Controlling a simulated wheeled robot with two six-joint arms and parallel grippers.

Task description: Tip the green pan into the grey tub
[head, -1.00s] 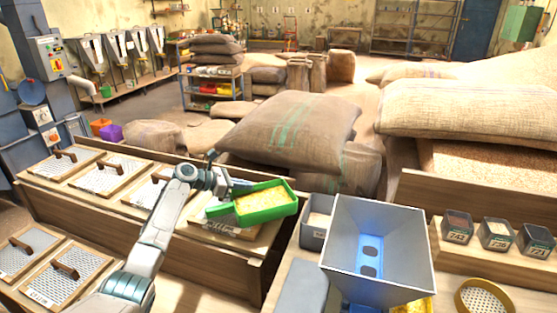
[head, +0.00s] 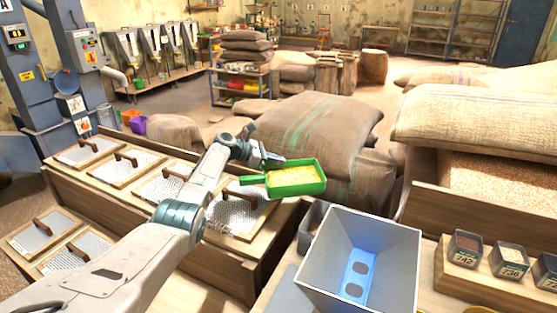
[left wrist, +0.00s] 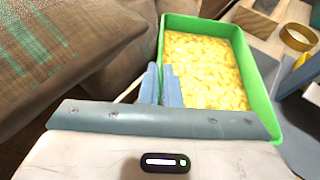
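The green pan (head: 320,190) holds yellow grain and hangs roughly level in the air beyond the lidded bins, left of and behind the hopper-like box. My left gripper (head: 272,160) is shut on its edge; in the left wrist view its fingers (left wrist: 163,85) are close together at the pan's side wall (left wrist: 262,90). The exact grip is partly hidden. A large grey open box (head: 400,265) with a blue slotted bottom stands at the front right. A smaller dark grey tub (head: 306,232) stands behind its left side, partly hidden. My right gripper is not in view.
Large sacks (head: 310,125) lie behind the pan. A wooden bin row with mesh lids (head: 165,185) is at the left. Small labelled boxes (head: 508,260) stand at the right. The air between the pan and the grey box looks clear.

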